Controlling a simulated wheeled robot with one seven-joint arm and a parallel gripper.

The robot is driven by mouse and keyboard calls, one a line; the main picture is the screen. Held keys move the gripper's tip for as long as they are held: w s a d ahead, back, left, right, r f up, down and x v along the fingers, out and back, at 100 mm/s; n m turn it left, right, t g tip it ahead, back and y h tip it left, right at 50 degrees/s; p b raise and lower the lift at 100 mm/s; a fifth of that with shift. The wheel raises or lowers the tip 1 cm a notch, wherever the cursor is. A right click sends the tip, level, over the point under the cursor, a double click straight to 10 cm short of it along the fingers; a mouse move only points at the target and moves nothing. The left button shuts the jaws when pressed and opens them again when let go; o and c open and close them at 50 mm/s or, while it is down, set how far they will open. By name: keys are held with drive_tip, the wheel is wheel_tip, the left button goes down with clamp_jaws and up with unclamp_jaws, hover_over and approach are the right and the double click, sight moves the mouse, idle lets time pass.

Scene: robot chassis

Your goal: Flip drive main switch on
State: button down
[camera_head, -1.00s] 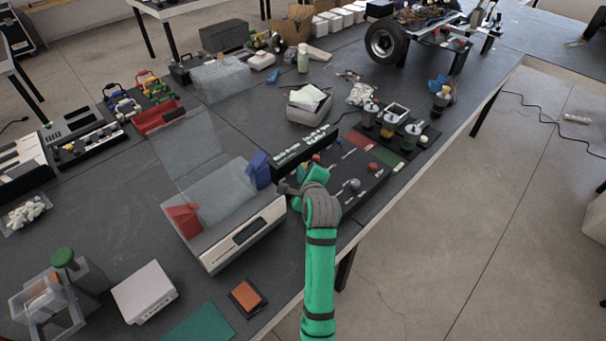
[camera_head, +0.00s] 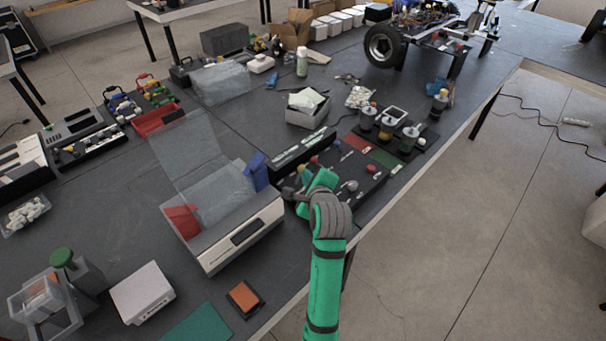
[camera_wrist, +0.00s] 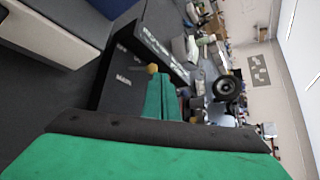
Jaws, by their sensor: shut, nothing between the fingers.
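The dark control panel (camera_head: 368,190) lies near the table's front edge, with several knobs and small white markings. In the wrist view, a white MAIN label (camera_wrist: 124,80) shows on its black face (camera_wrist: 118,98). A small yellow knob (camera_wrist: 152,68) stands just past the green fingers. My gripper (camera_head: 320,179) is over the panel's left part and hides some of its face; it also shows in the wrist view (camera_wrist: 161,93). It is shut and empty, close to the yellow knob. I cannot tell whether they touch, or the main switch's position.
A silver-fronted machine with a raised clear lid (camera_head: 236,236) stands directly left of the panel, beside a blue block (camera_head: 257,172). A tray with several capped jars (camera_head: 388,128) stands behind right. A light grey box (camera_head: 307,112) is behind. Open floor lies right of the table.

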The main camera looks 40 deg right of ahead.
drive_tip(key=d+r+v, duration=0.1)
drive_tip(key=v, duration=0.6)
drive_tip(key=shift+r, duration=0.3)
drive_tip(key=shift+a, duration=0.1)
drive_tip(key=shift+s, duration=0.15)
